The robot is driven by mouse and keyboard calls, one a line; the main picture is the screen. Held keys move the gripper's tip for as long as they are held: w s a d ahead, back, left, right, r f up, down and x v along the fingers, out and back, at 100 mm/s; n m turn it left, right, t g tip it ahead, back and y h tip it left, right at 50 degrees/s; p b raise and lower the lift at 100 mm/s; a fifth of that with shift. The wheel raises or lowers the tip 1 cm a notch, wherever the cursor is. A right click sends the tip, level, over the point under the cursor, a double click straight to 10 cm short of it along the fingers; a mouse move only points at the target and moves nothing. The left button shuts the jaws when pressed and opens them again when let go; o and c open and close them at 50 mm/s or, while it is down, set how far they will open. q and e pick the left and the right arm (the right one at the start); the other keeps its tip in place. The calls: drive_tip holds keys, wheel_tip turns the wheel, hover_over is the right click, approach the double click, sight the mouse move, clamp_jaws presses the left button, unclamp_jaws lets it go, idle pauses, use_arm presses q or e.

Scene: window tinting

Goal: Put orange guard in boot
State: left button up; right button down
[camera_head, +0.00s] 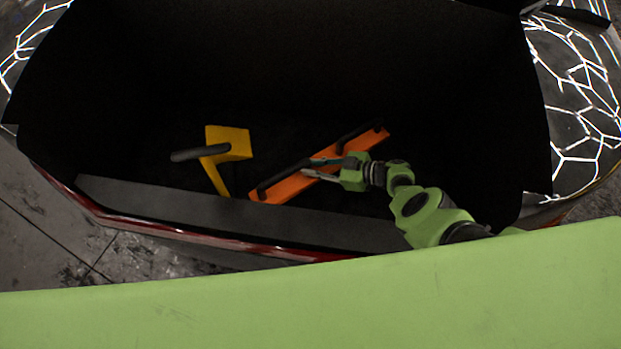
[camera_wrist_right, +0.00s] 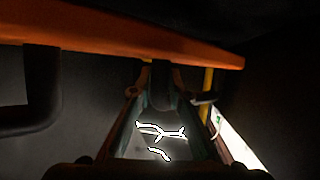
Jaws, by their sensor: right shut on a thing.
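The orange guard (camera_head: 285,187) is a long straight bar with black handles on it. It is inside the dark boot (camera_head: 300,60), slanting from lower left to upper right. My right gripper (camera_head: 312,167) reaches into the boot from the right and is shut on the guard near its middle. In the right wrist view the guard (camera_wrist_right: 120,32) crosses the top of the picture, with a black handle at left. The fingers (camera_wrist_right: 165,85) come up to its lower edge. Whether the guard touches the boot floor is too dark to tell. My left gripper is not in view.
A yellow tool (camera_head: 236,143) with a black handle is in the boot, left of the guard. The boot's grey sill (camera_head: 170,199) and red edge (camera_head: 190,236) run along the front. The dark boot area behind both things looks clear.

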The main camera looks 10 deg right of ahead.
drive_tip(key=shift+f+b, duration=1.35)
drive_tip(key=shift+f, duration=0.25)
drive_tip(key=shift+f+b, duration=0.45)
drive_tip(key=shift+f, duration=0.1)
drive_tip(key=shift+r, duration=0.1)
drive_tip(key=c, duration=1.9)
unclamp_jaws()
